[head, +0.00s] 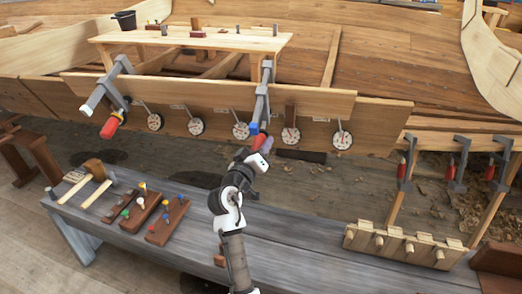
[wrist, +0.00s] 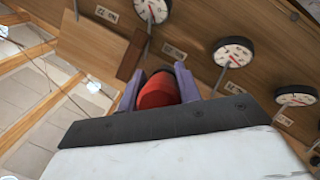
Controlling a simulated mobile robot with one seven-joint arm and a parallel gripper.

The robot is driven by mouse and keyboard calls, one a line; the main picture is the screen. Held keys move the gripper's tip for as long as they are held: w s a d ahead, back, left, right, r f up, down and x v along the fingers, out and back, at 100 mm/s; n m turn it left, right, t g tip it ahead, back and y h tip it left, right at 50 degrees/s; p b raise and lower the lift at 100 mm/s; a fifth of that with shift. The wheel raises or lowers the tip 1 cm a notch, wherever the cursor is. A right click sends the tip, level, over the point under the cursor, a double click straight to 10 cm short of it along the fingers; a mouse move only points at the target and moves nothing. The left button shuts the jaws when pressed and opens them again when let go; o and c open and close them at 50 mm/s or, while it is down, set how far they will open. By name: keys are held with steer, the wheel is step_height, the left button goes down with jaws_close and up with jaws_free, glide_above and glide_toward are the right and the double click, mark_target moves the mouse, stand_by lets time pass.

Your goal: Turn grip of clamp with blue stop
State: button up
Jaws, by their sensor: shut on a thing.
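The clamp with the blue stop (head: 261,105) hangs on the hull plank right of centre in the head view; its grey bar is tilted slightly and the blue part shows near its lower end. My gripper (head: 261,143) is at the clamp's lower end. In the wrist view my gripper (wrist: 160,84) has a finger on each side of the clamp's red grip (wrist: 158,92) and is shut on it. The rest of the clamp is mostly hidden in the wrist view.
Another clamp (head: 105,97) with a red grip hangs at left. Round dials (head: 291,137) line the plank. Below, a grey bench (head: 320,235) carries mallets, small wooden blocks and a pegged rack (head: 405,245). More clamps (head: 455,165) hang at right.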

steer(key=shift+n+h, duration=0.4)
steer(key=shift+r+b, duration=0.15)
steer(key=shift+b, duration=0.15)
steer(key=o, duration=1)
steer(key=b+v, duration=0.2)
steer(key=v, duration=1.1)
steer(key=shift+s+a+b, duration=0.15)
steer(key=shift+s+b, duration=0.2)
steer(key=shift+b, duration=0.05)
